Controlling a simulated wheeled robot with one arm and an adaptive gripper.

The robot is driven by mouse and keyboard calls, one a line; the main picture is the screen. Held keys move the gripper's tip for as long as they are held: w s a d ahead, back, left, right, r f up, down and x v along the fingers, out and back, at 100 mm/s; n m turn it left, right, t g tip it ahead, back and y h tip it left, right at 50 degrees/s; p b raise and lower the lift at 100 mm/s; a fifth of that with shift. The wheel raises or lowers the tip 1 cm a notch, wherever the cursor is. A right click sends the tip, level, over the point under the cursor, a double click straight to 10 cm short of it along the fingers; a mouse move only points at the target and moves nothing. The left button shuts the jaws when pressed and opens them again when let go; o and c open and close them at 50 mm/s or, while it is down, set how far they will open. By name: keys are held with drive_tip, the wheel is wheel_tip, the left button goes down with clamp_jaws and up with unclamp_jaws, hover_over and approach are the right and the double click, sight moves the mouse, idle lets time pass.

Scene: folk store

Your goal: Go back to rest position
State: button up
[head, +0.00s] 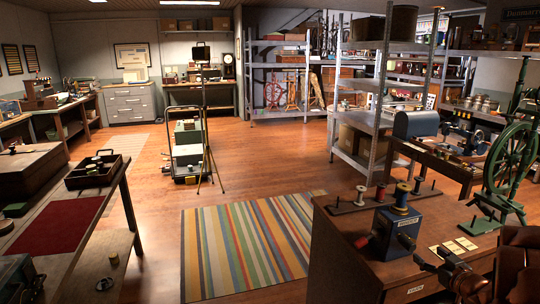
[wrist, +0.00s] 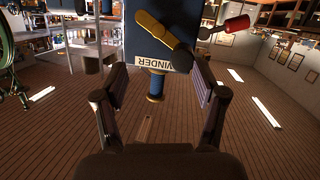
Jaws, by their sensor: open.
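A blue winder box (head: 393,232) stands on the brown wooden counter at the lower right, with a spool (head: 402,196) on its top. My gripper (head: 426,264) is low beside the winder's right side. The wrist view looks upside down. In it my gripper (wrist: 158,88) is open, its fingers spread apart with the winder (wrist: 152,35) ahead of them. Nothing is visibly held between the fingers.
A rack of spools (head: 381,196) stands behind the winder, and pale cards (head: 453,247) lie to its right. A green spinning wheel (head: 508,160) rises at the right. A striped rug (head: 248,243) lies on open floor left of the counter. A tripod stand (head: 207,130) stands farther back.

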drive_tip(key=s+a+r+m+g+h+p, duration=0.1)
drive_tip(key=s+a+r+m+g+h, duration=0.4)
drive_tip(key=s+g, duration=0.35)
drive_tip(key=s+a+n+g+y, duration=0.1)
drive_tip(key=s+a+g, duration=0.3)
drive_tip(key=s+a, duration=0.9)
drive_tip(key=s+a+r+n+g+y+p, duration=0.1)
drive_tip(key=s+a+g+y, duration=0.2)
drive_tip(key=s+a, duration=1)
drive_tip(key=s+g, duration=0.1)
drive_tip(key=s, duration=0.5)
drive_tip(key=shift+s+a+r+n+g+p, duration=0.15)
drive_tip(key=shift+r+n+g+p, duration=0.15)
drive_tip(key=shift+g, duration=0.05)
